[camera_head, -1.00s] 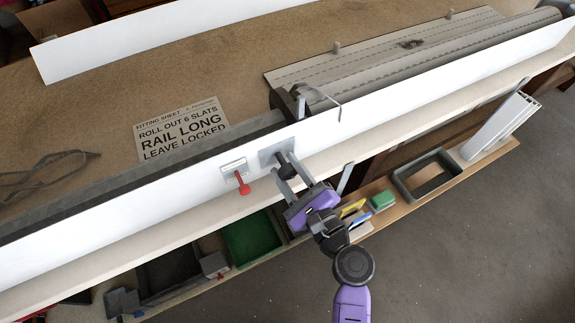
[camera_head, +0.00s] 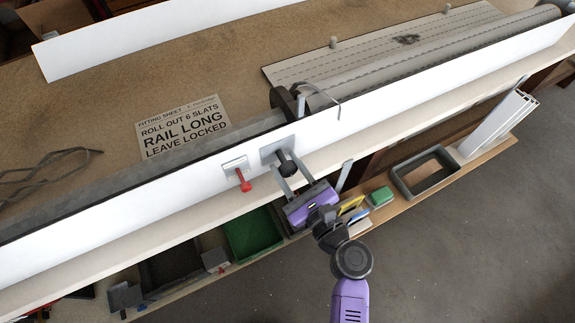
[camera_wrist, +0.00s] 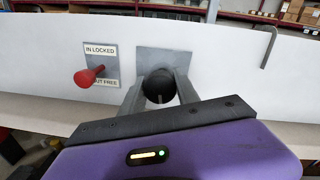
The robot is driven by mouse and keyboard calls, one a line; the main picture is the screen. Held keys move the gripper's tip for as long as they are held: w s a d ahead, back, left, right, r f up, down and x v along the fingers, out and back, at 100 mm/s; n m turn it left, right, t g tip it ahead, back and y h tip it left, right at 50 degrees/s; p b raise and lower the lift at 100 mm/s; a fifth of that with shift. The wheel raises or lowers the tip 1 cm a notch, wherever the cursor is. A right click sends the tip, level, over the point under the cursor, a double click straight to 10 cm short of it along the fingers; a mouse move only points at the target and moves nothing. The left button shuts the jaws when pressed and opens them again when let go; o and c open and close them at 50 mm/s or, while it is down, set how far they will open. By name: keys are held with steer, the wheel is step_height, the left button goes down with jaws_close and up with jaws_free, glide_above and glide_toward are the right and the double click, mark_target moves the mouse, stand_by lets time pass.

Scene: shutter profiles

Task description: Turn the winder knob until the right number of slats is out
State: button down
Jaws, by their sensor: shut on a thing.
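The black winder knob (camera_head: 287,166) sits on a grey plate on the long white board. My gripper (camera_head: 284,172) is shut on it, one finger on each side; the knob also shows in the wrist view (camera_wrist: 159,86). Left of it, a red-headed pin (camera_head: 244,183) sticks out of a label plate; the wrist view reads "IN LOCKED" above, the lower line partly hidden. The slatted sheet (camera_head: 375,50) lies flat on the bench behind the board, beside its roll (camera_head: 470,47). I cannot count the slats clearly. The fitting sheet (camera_head: 182,124) reads "ROLL OUT 6 SLATS, RAIL LONG, LEAVE LOCKED".
A bent grey hook (camera_head: 335,95) hangs over the board right of the knob.

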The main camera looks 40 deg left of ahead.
steer(key=shift+w, duration=0.1)
steer(key=c, duration=0.9)
jaws_free()
steer(key=shift+d, duration=0.15)
steer(key=b+v, duration=0.1)
steer(key=v, duration=0.6)
steer(key=shift+d, duration=0.3)
